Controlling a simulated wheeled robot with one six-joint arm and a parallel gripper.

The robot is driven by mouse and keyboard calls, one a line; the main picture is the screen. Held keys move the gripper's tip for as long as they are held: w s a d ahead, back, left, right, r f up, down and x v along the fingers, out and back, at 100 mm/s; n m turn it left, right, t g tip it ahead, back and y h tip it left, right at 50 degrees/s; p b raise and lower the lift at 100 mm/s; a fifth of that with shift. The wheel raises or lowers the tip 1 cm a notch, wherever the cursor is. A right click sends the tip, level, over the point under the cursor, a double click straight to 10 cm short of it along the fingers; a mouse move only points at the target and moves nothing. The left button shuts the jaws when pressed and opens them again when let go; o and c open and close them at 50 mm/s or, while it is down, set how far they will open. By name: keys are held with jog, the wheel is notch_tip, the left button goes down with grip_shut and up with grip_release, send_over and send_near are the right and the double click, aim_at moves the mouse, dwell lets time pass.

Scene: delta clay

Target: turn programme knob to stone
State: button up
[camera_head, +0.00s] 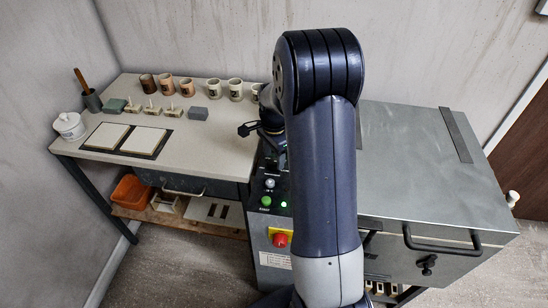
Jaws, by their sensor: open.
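The control panel (257,217) is a narrow dark console between the bench and the metal cabinet. A small pale, round control (270,184) sits on it, with tiny lettering below that I cannot read. It may be the programme knob, but no stone mark can be made out. My gripper (247,129) is open, above the far end of the console and apart from that pale control. My own arm hides part of the gripper and the right side of the panel.
A green button (266,201), a lit green lamp (284,204) and a red stop button (280,239) are on the console.

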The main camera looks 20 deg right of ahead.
aim_at(274, 161)
notch_tip(274, 161, up, 10)
jog(key=shift+f, duration=0.2)
notch_tip(274, 161, down, 11)
jog(key=shift+r, duration=0.15)
jog(key=shift+n, duration=0.3)
dwell(0.3)
dwell(0.4)
